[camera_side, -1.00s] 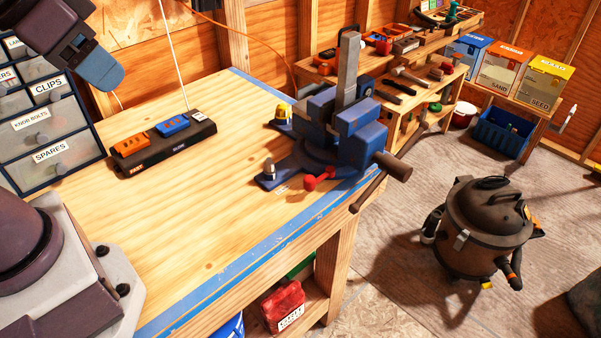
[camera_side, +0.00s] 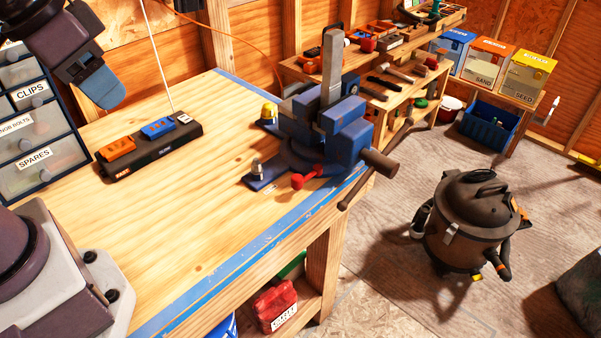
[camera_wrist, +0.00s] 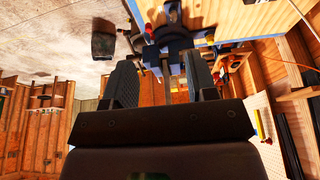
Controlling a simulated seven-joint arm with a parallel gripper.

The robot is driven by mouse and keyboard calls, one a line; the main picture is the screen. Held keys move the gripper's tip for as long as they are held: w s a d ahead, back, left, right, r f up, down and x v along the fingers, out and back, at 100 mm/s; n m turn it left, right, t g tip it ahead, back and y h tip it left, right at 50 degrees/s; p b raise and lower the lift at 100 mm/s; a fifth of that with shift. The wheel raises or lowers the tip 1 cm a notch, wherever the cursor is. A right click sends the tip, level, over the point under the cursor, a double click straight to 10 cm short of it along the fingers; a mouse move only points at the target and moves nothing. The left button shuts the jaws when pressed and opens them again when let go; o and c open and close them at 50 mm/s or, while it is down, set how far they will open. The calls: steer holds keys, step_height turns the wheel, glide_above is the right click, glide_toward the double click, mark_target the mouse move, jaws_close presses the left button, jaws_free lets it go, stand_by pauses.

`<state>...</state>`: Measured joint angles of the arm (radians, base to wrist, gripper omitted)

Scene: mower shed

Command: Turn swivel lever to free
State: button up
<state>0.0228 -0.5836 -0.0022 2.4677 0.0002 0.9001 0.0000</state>
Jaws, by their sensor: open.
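A blue bench vise (camera_side: 325,130) is on the front right corner of the wooden workbench (camera_side: 190,225), and a grey bar stands upright in its jaws. A short lever with a red end (camera_side: 300,181), likely the swivel lever, sticks out low on the vise base towards the bench's front edge. My gripper (camera_side: 100,90) is at the upper left of the side view, above the bench and well apart from the vise. In the wrist view my gripper (camera_wrist: 162,78) is open and empty, its two dark fingers apart. The vise (camera_wrist: 172,42) shows beyond them.
A dark charger strip (camera_side: 150,150) with orange and blue blocks lies at the bench's back. A labelled drawer cabinet (camera_side: 38,130) stands at the left. The vise's long handle (camera_side: 368,180) overhangs the bench edge. The bench top between my base and the vise is clear.

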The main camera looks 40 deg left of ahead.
steer(key=w+d+f+m+g, duration=0.3)
steer(key=w+f, duration=0.3)
steer(key=w, duration=0.6)
steer(key=m+g, duration=0.1)
steer(key=m, duration=0.5)
glide_above(297, 177)
steer(key=shift+f, duration=5.5)
step_height(297, 177, down, 12)
steer(key=shift+f, duration=0.15)
jaws_close()
